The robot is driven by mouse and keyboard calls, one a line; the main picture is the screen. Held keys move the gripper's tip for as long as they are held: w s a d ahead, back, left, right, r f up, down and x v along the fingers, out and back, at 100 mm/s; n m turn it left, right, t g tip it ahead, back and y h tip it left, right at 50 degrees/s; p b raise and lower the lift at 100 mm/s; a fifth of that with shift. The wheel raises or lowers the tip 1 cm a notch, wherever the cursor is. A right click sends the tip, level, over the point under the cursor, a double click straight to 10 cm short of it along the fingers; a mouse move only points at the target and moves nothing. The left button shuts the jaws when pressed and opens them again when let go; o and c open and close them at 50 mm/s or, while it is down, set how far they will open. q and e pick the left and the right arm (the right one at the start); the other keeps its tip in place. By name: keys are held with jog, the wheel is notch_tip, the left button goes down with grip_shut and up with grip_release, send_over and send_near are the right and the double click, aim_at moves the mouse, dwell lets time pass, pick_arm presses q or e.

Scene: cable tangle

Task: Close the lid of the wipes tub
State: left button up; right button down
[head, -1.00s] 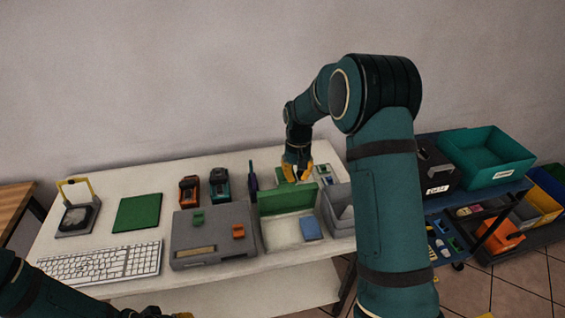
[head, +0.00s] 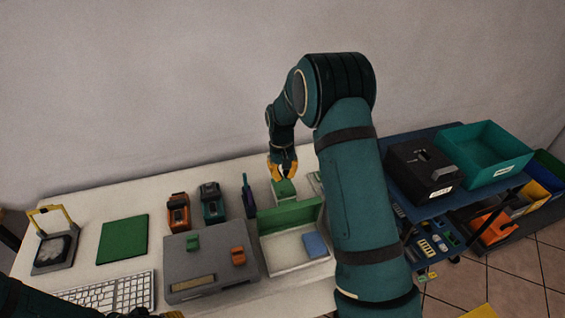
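A low white box (head: 285,257) stands at the front right of the white table with a green lid (head: 290,218) raised at its back; a blue block (head: 315,245) lies in it. I take this as the wipes tub, but no label shows. My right gripper (head: 283,175) has yellow fingers pointing down, behind the raised lid. They look apart, just above or behind a small green block (head: 284,190); contact cannot be told. My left gripper (head: 172,315) barely shows at the bottom edge, so its state is hidden.
A grey panel (head: 208,278) with green and orange pieces lies left of the box. My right arm covers the table's right end, near a blue cart (head: 400,190).

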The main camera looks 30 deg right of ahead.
jog(key=shift+s+a+f, duration=0.25)
jog(key=shift+s+f, duration=0.5)
jog(key=shift+s, duration=0.3)
jog(key=shift+s+a+f, duration=0.2)
jog(key=shift+s+f, duration=0.5)
jog(key=shift+s, duration=0.3)
